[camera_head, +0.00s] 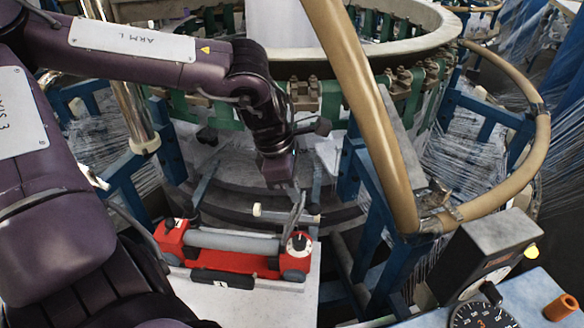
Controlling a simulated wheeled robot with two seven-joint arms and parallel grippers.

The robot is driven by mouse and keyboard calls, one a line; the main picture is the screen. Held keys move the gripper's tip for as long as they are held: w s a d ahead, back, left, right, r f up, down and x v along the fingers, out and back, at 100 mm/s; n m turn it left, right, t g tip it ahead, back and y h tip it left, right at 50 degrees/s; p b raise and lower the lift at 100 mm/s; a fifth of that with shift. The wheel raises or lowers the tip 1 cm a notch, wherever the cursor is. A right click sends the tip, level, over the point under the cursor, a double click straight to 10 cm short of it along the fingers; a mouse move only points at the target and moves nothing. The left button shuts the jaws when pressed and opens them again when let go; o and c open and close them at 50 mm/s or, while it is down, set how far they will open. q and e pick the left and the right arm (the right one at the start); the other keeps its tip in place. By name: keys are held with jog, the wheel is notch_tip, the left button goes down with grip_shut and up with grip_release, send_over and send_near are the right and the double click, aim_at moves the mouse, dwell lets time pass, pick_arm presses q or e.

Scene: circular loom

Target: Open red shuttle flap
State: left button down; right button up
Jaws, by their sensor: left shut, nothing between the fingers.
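The red shuttle (232,262) lies on a pale surface at the lower middle, with a grey roller (232,243) along its top and a white round end piece (299,243) at its right end. A thin grey lever (297,212) stands up, slightly tilted, near that right end; I cannot tell whether it is the flap. My left gripper (291,188) points down above the shuttle's right end, shut and empty. Its tips are close to the lever's top; whether they touch is not clear. My right gripper is not in view.
The circular loom ring (400,48) stands behind. A tan curved tube rail (372,120) rises right of my left gripper. Blue frame posts and stretched threads fill both sides. A control box (490,255) with a dial stands at the lower right.

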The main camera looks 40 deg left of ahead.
aim_at(296, 211)
pick_arm(q)
jog(key=shift+d+f, duration=0.1)
jog(key=shift+d, duration=0.35)
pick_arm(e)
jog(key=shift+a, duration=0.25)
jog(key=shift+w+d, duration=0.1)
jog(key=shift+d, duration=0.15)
pick_arm(q)
jog(key=shift+a+r, duration=0.1)
jog(key=shift+r, duration=0.3)
jog(key=v, duration=0.7)
jog(key=shift+a, duration=0.35)
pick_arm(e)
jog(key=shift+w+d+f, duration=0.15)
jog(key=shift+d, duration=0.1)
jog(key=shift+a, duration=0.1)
pick_arm(q)
jog(key=shift+s+d, duration=0.1)
jog(key=shift+s, duration=0.05)
